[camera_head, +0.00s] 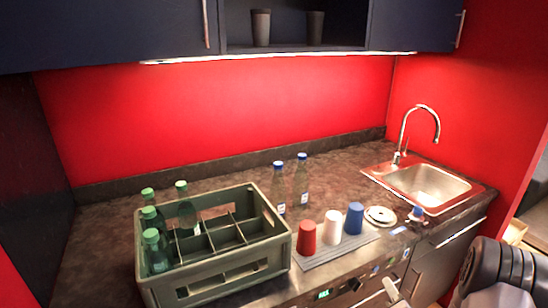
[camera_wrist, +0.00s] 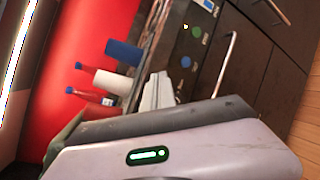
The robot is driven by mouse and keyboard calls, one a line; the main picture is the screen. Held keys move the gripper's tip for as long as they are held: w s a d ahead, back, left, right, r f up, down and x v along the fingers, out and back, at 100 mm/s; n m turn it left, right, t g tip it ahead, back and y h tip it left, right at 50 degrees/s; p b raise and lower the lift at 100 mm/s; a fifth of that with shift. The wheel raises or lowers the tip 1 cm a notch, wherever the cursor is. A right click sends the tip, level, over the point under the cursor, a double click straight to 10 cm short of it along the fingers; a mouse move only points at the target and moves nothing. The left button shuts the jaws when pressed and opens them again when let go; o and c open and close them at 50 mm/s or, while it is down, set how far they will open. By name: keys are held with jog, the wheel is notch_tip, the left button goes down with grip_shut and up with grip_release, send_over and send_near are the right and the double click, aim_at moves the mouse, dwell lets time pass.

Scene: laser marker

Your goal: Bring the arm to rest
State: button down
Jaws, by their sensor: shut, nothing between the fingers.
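My gripper (camera_wrist: 157,82) shows in the wrist view as pale fingers, shut and empty, beyond a grey housing with a green light. In the head view, part of my dark and grey arm fills the lower right corner, in front of the counter. A small pale part at the bottom edge there may be the gripper, but I cannot tell. The fingers appear clear of the cups.
A green crate (camera_head: 217,275) with several green-capped bottles stands on the counter (camera_head: 335,183). Two blue-capped bottles and red (camera_head: 306,238), white (camera_head: 333,227) and blue (camera_head: 354,218) cups stand beside it. A sink (camera_head: 428,184) lies right. Drawers with handles are below.

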jog(key=s+a+r+n+g+y, duration=0.25)
jog(key=a+r+n+y, duration=0.35)
jog(key=a+r+n, duration=0.5)
jog(key=s+a+r+n+g+y, duration=0.1)
jog(key=a+r+n+g+y, duration=0.2)
jog(key=a+r+n+y, duration=0.75)
jog(key=s+a+n+g+h, duration=0.6)
jog(key=s+a+n+g, duration=0.15)
jog(key=s+a, duration=0.65)
jog(key=s+d+r+n+t+h, duration=0.2)
jog(key=s+d+n+h, duration=0.5)
jog(key=s+n, duration=0.4)
jog(key=d+r+n, duration=0.1)
jog(key=n, duration=0.1)
jog(key=shift+s+n+t+h, duration=0.15)
jog(key=shift+n+t+h, duration=0.15)
jog(key=shift+h, duration=0.05)
